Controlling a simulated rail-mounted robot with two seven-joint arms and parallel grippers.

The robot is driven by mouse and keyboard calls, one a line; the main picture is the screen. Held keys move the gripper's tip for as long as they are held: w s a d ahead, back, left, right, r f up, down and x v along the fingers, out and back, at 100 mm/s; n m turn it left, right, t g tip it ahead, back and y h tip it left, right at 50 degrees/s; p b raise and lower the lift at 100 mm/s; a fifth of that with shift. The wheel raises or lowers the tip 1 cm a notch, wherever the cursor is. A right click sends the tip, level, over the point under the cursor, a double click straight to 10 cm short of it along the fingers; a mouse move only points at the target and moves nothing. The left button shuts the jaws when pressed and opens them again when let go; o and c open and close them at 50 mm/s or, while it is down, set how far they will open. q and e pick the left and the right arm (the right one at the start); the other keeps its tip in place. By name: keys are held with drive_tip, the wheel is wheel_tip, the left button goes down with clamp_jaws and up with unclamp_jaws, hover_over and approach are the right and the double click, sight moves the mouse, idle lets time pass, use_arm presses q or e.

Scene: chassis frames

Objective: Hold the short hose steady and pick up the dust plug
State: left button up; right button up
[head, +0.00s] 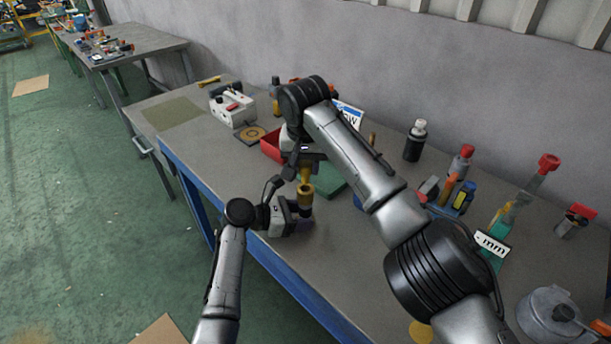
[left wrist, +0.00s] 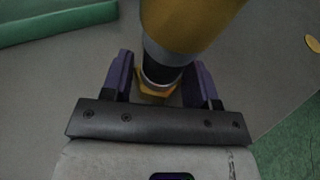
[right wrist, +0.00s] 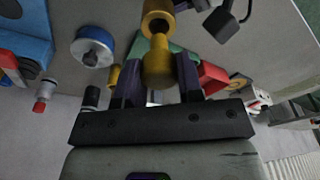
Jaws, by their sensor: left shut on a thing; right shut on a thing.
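The short hose (head: 305,203) stands roughly upright above the bench, with a brass-yellow coupling on top and a dark middle. My left gripper (head: 303,213) is shut on it from the side. In the left wrist view its dark body (left wrist: 160,72) sits between the purple fingers, with the yellow coupling filling the top. The dust plug (right wrist: 158,66), brass-coloured, is between the fingers of my right gripper (right wrist: 160,82), which is shut on it. In the head view the plug (head: 305,173) is directly above the coupling. I cannot tell whether they touch.
A red bin (head: 270,146) and green mat (head: 328,186) lie behind the grippers. A white device (head: 232,108) stands at the left. A dark bottle (head: 415,141) and blue holder (head: 456,203) stand to the right. The bench's blue front edge (head: 265,256) is close to my left gripper.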

sight(305, 163)
drive_tip(key=shift+r, duration=2.95)
use_arm(q)
drive_tip(key=o, duration=0.8)
